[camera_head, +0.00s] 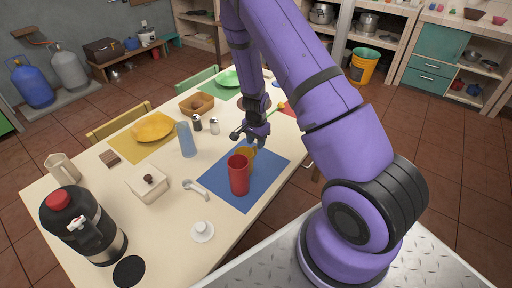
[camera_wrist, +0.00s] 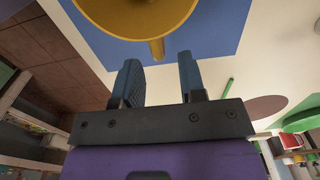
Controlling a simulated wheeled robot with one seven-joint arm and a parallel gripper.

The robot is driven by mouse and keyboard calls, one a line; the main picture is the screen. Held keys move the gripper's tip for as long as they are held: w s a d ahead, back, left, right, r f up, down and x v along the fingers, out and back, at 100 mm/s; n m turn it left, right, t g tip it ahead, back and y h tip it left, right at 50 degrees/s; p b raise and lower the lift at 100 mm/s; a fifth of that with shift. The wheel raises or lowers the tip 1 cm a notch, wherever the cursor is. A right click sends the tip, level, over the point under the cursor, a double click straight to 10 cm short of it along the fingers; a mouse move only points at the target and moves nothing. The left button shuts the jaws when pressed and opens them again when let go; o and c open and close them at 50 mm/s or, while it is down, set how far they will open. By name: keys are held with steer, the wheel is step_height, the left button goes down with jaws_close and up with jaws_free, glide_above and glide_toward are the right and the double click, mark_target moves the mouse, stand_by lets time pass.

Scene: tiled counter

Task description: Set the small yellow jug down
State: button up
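The small yellow jug (camera_head: 250,154) is on the blue mat, partly hidden behind a red cup (camera_head: 238,176). In the wrist view the jug (camera_wrist: 135,16) is cut off by the top edge, and its handle (camera_wrist: 157,48) points down toward the gap between my fingers. My gripper (camera_head: 257,143) is close above and behind the jug in the head view. In the wrist view my gripper (camera_wrist: 159,66) has its two fingers spread, with a clear gap between them and nothing clamped. The jug's base is hidden in the head view.
The blue mat (camera_head: 215,185) lies at the table's near edge. A green-stemmed flower (camera_head: 274,111) lies behind my gripper.

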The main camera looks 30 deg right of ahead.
steer(key=s+a+r+n+t+y, duration=0.1)
steer(key=s+a+r+n, duration=0.15)
steer(key=r, duration=0.85)
steer(key=s+a+r+n+t+y, duration=0.1)
steer(key=s+a+r+n, duration=0.15)
steer(key=r, duration=0.95)
steer(key=s+a+r+n+t+y, duration=0.1)
steer(key=s+a+r+n, duration=0.2)
steer(key=r, duration=0.8)
steer(key=s+a+r+n+t+h, duration=0.1)
steer(key=s+r+n, duration=0.2)
steer(key=s+r, duration=0.3)
steer(key=s+a+r+n+t+h, duration=0.1)
steer(key=s+r, duration=0.5)
steer(key=s, duration=0.7)
steer(key=shift+a+n+h, duration=0.25)
steer(key=shift+n+h, duration=0.15)
steer(key=shift+n, duration=0.5)
steer(key=o, duration=0.3)
steer(key=shift+s+r, duration=0.1)
steer(key=shift+s, duration=0.35)
steer(key=m+g, duration=0.5)
steer(key=m, duration=0.2)
glide_above(254, 148)
steer(key=w, duration=0.1)
steer(key=f, duration=2.6)
steer(key=d+f, duration=0.1)
steer(key=f, duration=1.2)
steer(key=shift+w, duration=0.2)
steer(key=shift+f, duration=5.5)
